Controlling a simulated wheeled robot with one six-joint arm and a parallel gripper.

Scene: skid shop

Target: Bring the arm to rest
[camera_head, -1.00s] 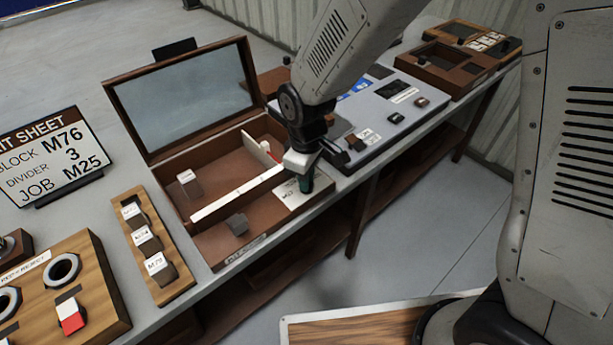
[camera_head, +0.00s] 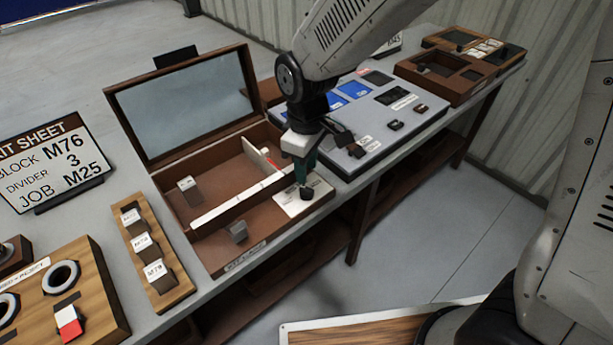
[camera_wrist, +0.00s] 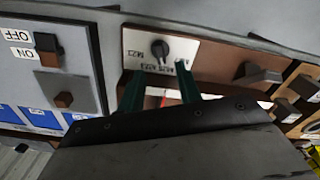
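My gripper (camera_head: 304,176) hangs over the front right corner of an open wooden box (camera_head: 205,262). Its green fingers stand apart with nothing between them, as the wrist view shows (camera_wrist: 160,72). A dark knob (camera_head: 307,193) on a white lettered plate (camera_head: 291,205) sits just below the fingertips. In the wrist view the knob (camera_wrist: 160,48) lies beyond the fingertips, with a visible gap. My arm reaches down from the top of the head view.
A grey switch panel (camera_head: 372,145) lies right of the box. The box's raised lid (camera_head: 185,105) stands behind. A block rack (camera_head: 170,298), a job sheet sign (camera_head: 52,160) and a reject board (camera_head: 105,310) are left. Wooden trays (camera_head: 450,88) are at the far right.

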